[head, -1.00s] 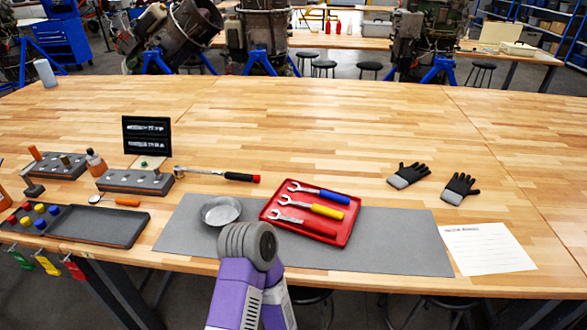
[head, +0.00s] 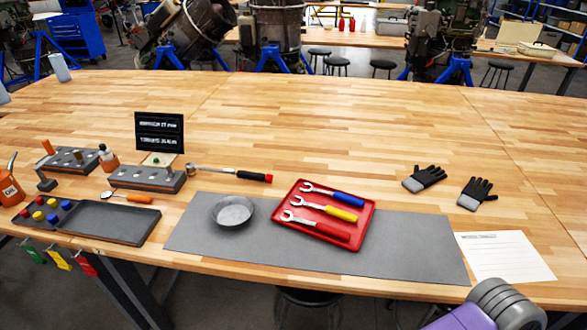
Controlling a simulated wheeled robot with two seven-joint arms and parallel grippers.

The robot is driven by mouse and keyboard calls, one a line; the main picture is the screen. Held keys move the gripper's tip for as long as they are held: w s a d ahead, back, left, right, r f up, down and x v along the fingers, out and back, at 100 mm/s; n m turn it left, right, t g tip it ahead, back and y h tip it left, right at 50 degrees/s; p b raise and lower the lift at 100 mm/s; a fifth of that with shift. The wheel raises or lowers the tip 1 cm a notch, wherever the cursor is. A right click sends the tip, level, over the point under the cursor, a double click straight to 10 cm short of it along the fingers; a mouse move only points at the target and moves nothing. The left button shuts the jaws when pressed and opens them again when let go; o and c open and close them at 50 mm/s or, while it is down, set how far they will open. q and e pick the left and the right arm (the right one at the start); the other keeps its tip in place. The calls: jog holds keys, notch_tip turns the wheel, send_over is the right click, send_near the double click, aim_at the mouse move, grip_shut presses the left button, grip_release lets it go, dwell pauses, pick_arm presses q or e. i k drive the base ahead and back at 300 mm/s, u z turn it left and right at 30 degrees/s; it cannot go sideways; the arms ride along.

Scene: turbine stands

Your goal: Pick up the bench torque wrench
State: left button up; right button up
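The bench torque wrench (head: 230,174) lies on the wooden bench, behind the grey mat. It has a metal ratchet head at its left end and a black handle with a red end at its right. Its head end lies close to the grey socket block. Nothing covers it. A purple and grey part of my arm shows at the bottom right, well away from the wrench. Neither of my grippers' fingers can be seen.
A red tray (head: 367,228) with several coloured wrenches and a metal bowl (head: 232,212) sit on the grey mat (head: 405,250). A black display (head: 160,130) stands behind the socket block (head: 147,179). Black gloves (head: 425,178) and paper (head: 505,257) lie right. The bench behind the wrench is clear.

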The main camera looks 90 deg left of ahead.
aim_at(190, 166)
jog(key=z, duration=0.1)
jog(key=k, duration=1.6)
jog(key=u, duration=0.7)
